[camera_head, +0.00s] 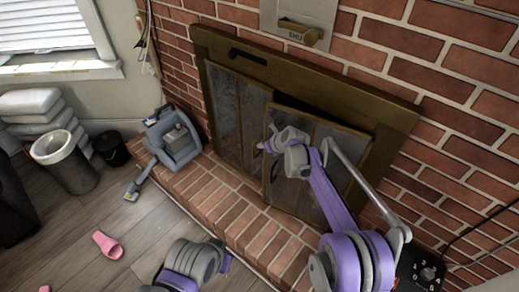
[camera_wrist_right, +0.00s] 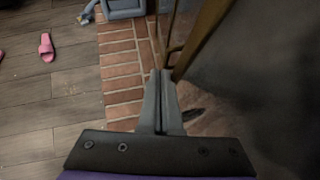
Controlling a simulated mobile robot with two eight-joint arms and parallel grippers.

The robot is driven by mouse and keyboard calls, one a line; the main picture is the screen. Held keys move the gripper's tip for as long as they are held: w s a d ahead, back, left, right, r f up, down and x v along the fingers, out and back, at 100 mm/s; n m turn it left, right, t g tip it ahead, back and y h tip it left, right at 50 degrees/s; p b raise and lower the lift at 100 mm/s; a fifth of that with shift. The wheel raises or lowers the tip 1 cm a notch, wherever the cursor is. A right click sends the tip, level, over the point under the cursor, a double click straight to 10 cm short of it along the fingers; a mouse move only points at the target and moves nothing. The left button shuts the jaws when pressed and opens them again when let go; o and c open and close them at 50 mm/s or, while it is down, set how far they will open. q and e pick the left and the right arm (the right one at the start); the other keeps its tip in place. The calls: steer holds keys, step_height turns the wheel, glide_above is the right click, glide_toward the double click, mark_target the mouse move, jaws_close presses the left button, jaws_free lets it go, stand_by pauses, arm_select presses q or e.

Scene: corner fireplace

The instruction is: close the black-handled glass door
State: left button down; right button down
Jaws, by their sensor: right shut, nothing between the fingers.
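The fireplace's right glass door (camera_head: 302,195) stands out from its brass frame, ajar, with a dark gap along its top. Its dark handle (camera_head: 274,171) shows at the door's left edge. The left glass door (camera_head: 238,112) sits in or close to the frame. My right gripper (camera_head: 263,146) is shut and empty at the upper left edge of the right door; part of that door is hidden behind my arm. In the right wrist view the shut fingers (camera_wrist_right: 161,78) point at the brass door edge (camera_wrist_right: 202,38); I cannot tell whether they touch.
A brick hearth ledge (camera_head: 225,205) runs below the doors. A blue-grey cleaning machine (camera_head: 173,140) stands at its left end. A pink slipper (camera_head: 107,245) lies on the wooden floor, near a bin (camera_head: 62,160). A control box (camera_head: 420,270) is at lower right.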

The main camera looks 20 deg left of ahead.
arm_select(q)
steer(key=shift+w, duration=0.35)
arm_select(e)
steer(key=shift+w+d, duration=0.15)
steer(key=shift+w, duration=0.7)
